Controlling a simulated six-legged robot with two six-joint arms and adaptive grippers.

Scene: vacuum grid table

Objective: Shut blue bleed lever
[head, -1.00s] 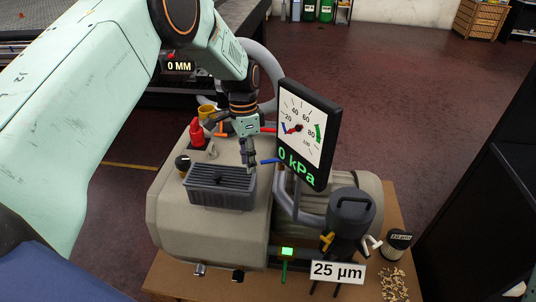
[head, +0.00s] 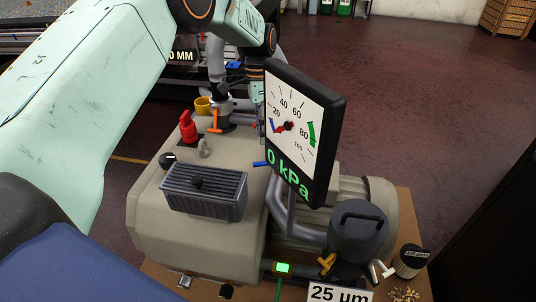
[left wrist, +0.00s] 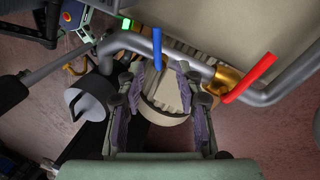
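The blue bleed lever (head: 260,164) shows as a short stub left of the gauge's lower part in the head view. In the left wrist view the blue lever (left wrist: 157,48) stands lengthwise across the grey pipe (left wrist: 128,41). My left gripper (left wrist: 158,72) is open there, with one finger on each side of the lever's lower end; I cannot tell whether either touches it. In the head view my left gripper (head: 258,98) is mostly hidden behind the gauge (head: 298,132), which reads 0 kPa.
A red lever (left wrist: 250,78) sits on a brass valve (left wrist: 227,78) right of my left gripper. The pump (head: 190,235) carries a red knob (head: 187,128) and an orange handle (head: 215,122). A grey filter canister (head: 357,235) stands at the front right.

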